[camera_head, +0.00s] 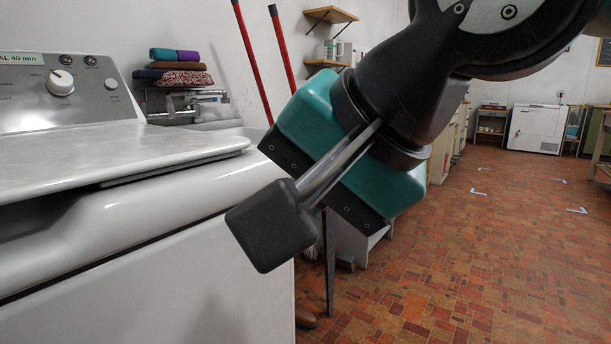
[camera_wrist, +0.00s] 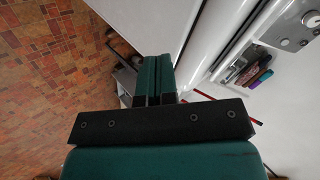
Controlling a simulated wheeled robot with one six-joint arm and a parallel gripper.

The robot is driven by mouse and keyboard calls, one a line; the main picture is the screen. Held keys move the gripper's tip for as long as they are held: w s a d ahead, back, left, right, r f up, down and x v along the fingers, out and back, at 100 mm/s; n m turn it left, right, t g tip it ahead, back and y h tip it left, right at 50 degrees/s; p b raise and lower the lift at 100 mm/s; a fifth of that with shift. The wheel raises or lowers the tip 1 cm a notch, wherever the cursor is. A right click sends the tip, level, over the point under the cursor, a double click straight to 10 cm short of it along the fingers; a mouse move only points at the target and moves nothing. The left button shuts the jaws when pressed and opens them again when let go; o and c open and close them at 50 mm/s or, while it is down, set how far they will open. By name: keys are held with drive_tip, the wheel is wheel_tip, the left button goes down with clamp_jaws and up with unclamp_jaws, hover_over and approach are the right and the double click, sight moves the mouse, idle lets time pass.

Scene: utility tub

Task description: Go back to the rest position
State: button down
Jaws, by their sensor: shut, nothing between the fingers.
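My gripper (camera_wrist: 153,92) shows in the wrist view with its two dark green fingers side by side, shut and empty. In the head view, the teal gripper body (camera_head: 309,117) is tilted in the middle of the picture, in front of the right end of the white washing machine (camera_head: 190,180). A dark grey block on metal rods hangs at the lower left of the gripper body. No contact between my gripper and the machine can be seen.
The machine's lid (camera_head: 110,150) is down, with a control panel (camera_head: 60,90) behind it. Folded cloths (camera_head: 178,77) lie beyond. Two red poles (camera_head: 253,62) lean behind my gripper. The brick-patterned floor (camera_head: 490,250) on the right is largely clear. A white chest (camera_head: 537,128) stands far back.

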drive_tip(key=s+d+f+n+g+h, duration=0.1)
drive_tip(key=s+d+f+n+g, duration=0.3)
drive_tip(key=d+f, duration=0.45)
drive_tip(key=s+d+f+n+g+h, duration=0.2)
drive_tip(key=d+f+n, duration=0.4)
drive_tip(key=d+f, duration=0.25)
wheel_tip(320, 180, up, 37)
drive_tip(key=p, duration=3.7)
drive_tip(key=shift+w+a+r, duration=0.15)
drive_tip(key=shift+w+r, duration=0.05)
drive_tip(key=shift+m, duration=0.3)
